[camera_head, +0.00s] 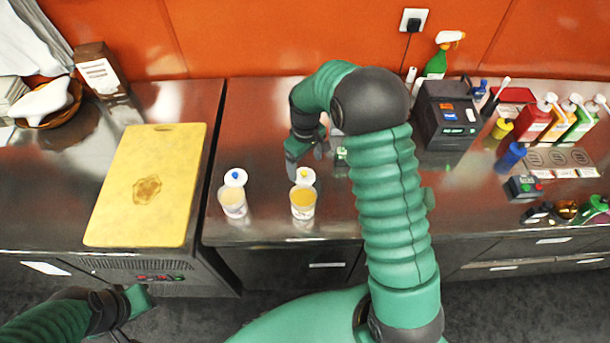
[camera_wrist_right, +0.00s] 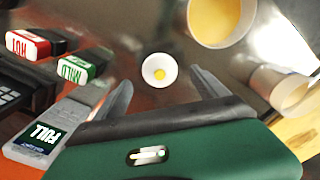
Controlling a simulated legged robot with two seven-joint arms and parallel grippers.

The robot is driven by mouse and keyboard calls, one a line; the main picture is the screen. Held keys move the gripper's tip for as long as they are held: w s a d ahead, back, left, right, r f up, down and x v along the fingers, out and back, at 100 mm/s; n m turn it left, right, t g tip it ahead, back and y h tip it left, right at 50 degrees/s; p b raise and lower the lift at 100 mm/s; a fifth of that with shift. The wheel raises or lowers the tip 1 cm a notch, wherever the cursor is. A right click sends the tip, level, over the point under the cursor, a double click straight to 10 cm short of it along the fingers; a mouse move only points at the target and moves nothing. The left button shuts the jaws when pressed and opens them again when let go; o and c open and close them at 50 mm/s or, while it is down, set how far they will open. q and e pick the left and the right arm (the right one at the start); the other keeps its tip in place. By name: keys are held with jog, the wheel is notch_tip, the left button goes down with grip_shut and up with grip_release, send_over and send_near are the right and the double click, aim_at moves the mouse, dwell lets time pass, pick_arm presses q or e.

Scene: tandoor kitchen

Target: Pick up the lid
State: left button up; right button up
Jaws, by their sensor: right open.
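A small white lid with a yellow centre (camera_head: 306,175) lies on the steel counter just behind a cup of yellow liquid (camera_head: 303,203). A white lid with a blue centre (camera_head: 235,177) lies behind a paler cup (camera_head: 233,203). My right gripper (camera_head: 307,158) is open and empty, just behind the yellow-centred lid. In the right wrist view this lid (camera_wrist_right: 159,70) shows ahead of the gap between the open fingers (camera_wrist_right: 160,88), apart from both. My left gripper (camera_head: 122,312) is low at the left, in front of the counter; its fingers are not clear.
A yellow cutting board (camera_head: 150,190) lies left of the cups. A dark device (camera_head: 447,116), a spray bottle (camera_head: 440,57) and several pump bottles (camera_head: 535,118) stand to the right. The counter between cups and board is clear. My right arm hides some of the counter.

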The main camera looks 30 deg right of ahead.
aim_at(304, 172)
jog(key=f, duration=0.2)
jog(key=w+f+p, duration=0.1)
jog(key=f, duration=0.1)
jog(key=shift+f, duration=0.1)
jog(key=shift+s+f, duration=0.2)
jog(key=shift+f, duration=0.15)
jog(key=shift+w+d+f, duration=0.1)
jog(key=shift+w, duration=0.05)
jog(key=c, duration=1.4)
